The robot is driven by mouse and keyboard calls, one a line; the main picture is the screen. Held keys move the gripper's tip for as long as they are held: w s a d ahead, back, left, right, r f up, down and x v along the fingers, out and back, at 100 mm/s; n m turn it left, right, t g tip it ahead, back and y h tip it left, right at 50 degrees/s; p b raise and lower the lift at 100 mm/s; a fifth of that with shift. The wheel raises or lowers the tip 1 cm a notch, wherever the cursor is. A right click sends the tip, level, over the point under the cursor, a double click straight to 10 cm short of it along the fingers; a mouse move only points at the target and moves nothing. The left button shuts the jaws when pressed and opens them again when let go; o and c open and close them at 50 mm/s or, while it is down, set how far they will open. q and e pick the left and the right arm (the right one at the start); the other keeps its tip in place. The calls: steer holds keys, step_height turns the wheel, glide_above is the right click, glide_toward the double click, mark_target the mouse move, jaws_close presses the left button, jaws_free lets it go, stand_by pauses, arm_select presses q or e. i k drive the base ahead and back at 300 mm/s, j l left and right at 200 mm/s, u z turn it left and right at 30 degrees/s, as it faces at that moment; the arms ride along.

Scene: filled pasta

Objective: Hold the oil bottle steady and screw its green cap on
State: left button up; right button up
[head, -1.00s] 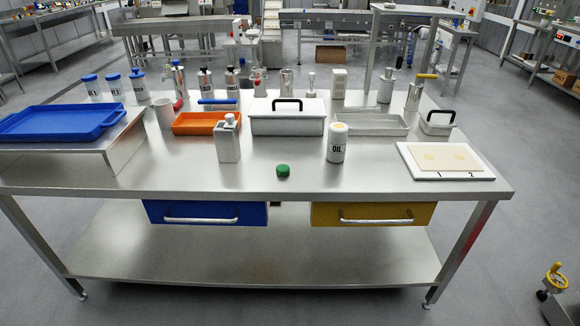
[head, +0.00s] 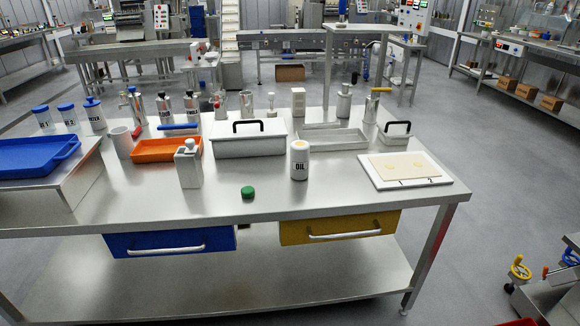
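The oil bottle (head: 299,161) is a white cylinder with a black OIL label. It stands upright on the steel table (head: 330,196), right of centre, with a yellowish top and no green cap on it. The green cap (head: 248,192) lies on the table near the front edge, to the left of the bottle and nearer to me. Neither of my grippers is in the head view, and nothing touches the bottle or the cap.
A white dispenser (head: 188,165) stands left of the cap. Behind are a white lidded box (head: 248,142), an orange tray (head: 166,149) and several bottles. A white board (head: 441,178) lies at right. Blue (head: 170,243) and yellow (head: 340,227) drawers hang below. The tabletop around the cap is clear.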

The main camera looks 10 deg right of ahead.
mark_target(300, 150)
steer(key=i+j, duration=0.2)
steer(key=j, duration=0.15)
steer(key=i+j, duration=0.25)
steer(key=j, duration=0.15)
steer(key=i+j, duration=0.2)
steer(key=j, duration=0.15)
steer(key=i+j, duration=0.25)
steer(key=j, duration=0.15)
steer(key=z, duration=1.65)
